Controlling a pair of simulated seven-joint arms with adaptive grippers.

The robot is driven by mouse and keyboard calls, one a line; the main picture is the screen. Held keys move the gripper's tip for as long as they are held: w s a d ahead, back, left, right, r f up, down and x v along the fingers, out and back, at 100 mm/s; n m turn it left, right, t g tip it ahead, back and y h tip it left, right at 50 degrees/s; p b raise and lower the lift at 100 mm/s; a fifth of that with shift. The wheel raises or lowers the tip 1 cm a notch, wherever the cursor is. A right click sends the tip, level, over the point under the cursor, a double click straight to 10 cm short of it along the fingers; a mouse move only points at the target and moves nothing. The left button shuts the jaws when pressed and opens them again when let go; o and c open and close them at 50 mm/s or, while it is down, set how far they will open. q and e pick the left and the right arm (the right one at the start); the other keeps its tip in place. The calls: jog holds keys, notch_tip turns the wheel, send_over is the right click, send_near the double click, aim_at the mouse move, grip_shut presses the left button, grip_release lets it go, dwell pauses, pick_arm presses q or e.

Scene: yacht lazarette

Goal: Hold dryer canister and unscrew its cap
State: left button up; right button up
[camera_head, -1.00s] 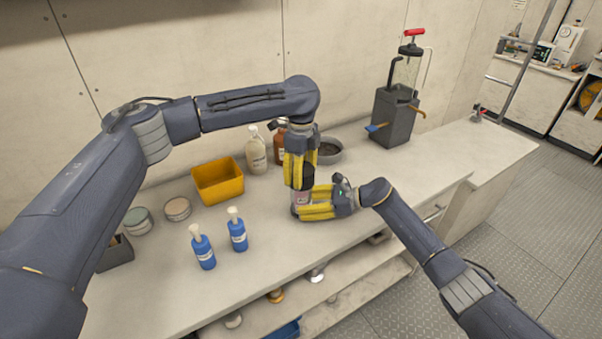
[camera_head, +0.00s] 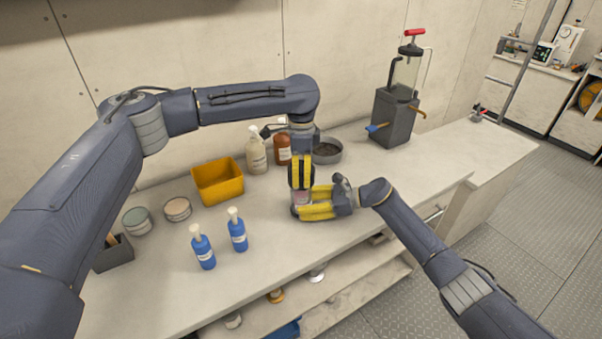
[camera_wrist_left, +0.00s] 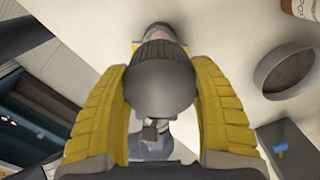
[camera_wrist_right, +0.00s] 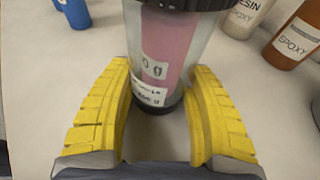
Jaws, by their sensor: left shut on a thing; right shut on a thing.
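The dryer canister (camera_wrist_right: 168,58) is a clear cylinder with pink contents and white labels, upright on the counter in the right wrist view. My right gripper (camera_wrist_right: 160,125) is shut on its body from the side; in the head view it also shows (camera_head: 318,205). The dark cap (camera_wrist_left: 160,85) sits on top of the canister. My left gripper (camera_wrist_left: 160,120) points down from above and is shut on the cap, its yellow fingers on either side; it also shows in the head view (camera_head: 301,175). Most of the canister is hidden by the fingers in the head view.
Two blue pump bottles (camera_head: 238,235) stand left of the canister. A yellow bin (camera_head: 218,181), a white resin bottle (camera_head: 256,154), a brown epoxy bottle (camera_head: 283,150) and a grey bowl (camera_head: 327,151) stand behind. A pump unit (camera_head: 396,112) is farther right. The front counter edge is close.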

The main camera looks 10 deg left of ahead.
aim_at(301, 168)
pick_arm(q)
jog(key=shift+r, duration=1.05)
jog(key=shift+r, duration=1.95)
pick_arm(e)
jog(key=o, duration=1.6)
